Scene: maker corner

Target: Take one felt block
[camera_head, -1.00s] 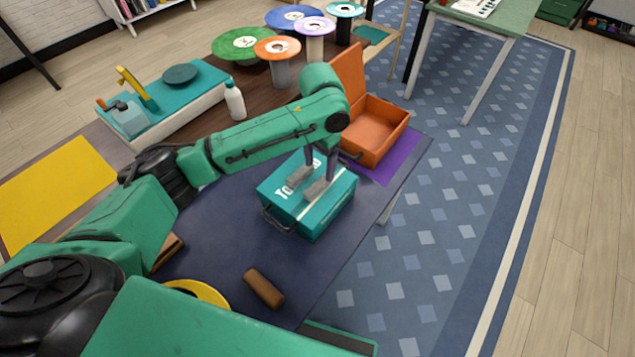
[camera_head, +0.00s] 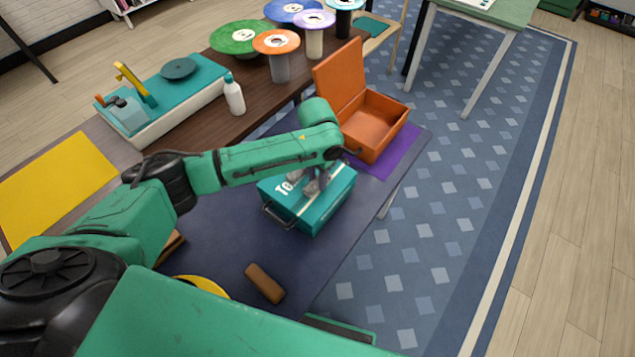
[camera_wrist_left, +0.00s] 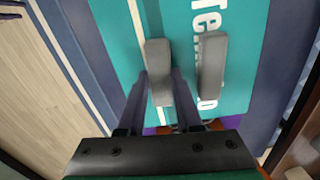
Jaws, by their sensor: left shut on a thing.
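A teal box (camera_head: 318,215) with a white stripe and white lettering stands shut on the dark blue mat. My left gripper (camera_head: 317,186) points down at its lid, and its grey fingers are shut on the lid's top part. The wrist view shows the two grey finger pads (camera_wrist_left: 187,68) against the teal lid (camera_wrist_left: 250,50); what lies between them is hard to make out. A brown block (camera_head: 265,283) lies on the mat nearer to me; I cannot tell whether it is felt. No other block shows, and the teal box's inside is hidden. My right gripper is out of view.
An open orange box (camera_head: 375,130) stands behind the teal box on a purple patch (camera_head: 392,165). A white bottle (camera_head: 234,97), a teal-topped machine (camera_head: 165,100) and several spools stand farther back. Bare mat (camera_head: 225,230) lies left of the teal box.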

